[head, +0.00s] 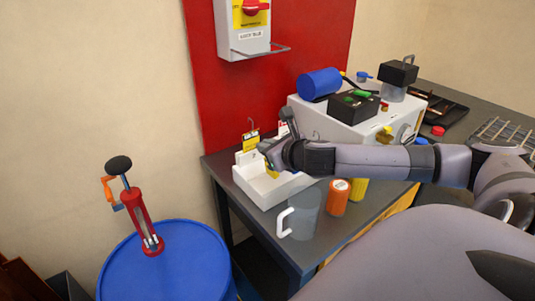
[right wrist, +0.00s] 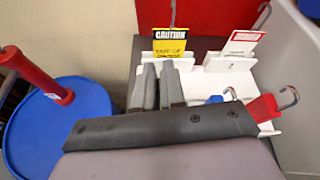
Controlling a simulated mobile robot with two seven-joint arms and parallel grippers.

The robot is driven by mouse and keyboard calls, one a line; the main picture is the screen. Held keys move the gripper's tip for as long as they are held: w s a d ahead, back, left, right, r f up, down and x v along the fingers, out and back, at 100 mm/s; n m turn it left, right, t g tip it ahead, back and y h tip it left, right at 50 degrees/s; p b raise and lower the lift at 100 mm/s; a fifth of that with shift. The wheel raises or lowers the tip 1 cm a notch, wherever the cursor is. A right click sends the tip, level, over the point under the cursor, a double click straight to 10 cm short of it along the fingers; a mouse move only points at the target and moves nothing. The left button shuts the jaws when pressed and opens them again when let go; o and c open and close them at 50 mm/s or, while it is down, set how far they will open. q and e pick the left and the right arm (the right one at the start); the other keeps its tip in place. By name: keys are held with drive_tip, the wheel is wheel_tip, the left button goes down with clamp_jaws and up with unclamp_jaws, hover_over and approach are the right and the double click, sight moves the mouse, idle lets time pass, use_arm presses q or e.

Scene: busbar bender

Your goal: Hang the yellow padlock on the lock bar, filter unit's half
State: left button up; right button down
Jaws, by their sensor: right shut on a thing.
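My right gripper (head: 268,152) is low over the white tray (head: 265,192) at the table's left end, shut on the yellow padlock (head: 272,171). Only a small yellow patch of the padlock shows below the fingers. In the right wrist view the fingers (right wrist: 160,88) are close together and the padlock is hidden. The lock bar (head: 268,50) is a thin metal rail sticking out below the grey switch box (head: 243,32) on the red panel, above and apart from my gripper. My left gripper is not in view.
A red padlock (right wrist: 266,107) and a blue padlock (right wrist: 222,97) are near the fingers. A yellow caution tag (right wrist: 169,50) stands at the tray's back. A blue drum (head: 165,270) stands left.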

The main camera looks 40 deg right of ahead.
drive_tip(key=shift+f, duration=0.8)
drive_tip(key=shift+f, duration=0.15)
drive_tip(key=c, duration=1.2)
unclamp_jaws()
drive_tip(key=shift+f+b, duration=0.2)
drive_tip(key=shift+b, duration=0.25)
drive_tip(key=shift+s, duration=0.15)
drive_tip(key=shift+a+b+v, duration=0.2)
drive_tip(key=shift+b+v, duration=0.35)
drive_tip(key=shift+v, duration=2.95)
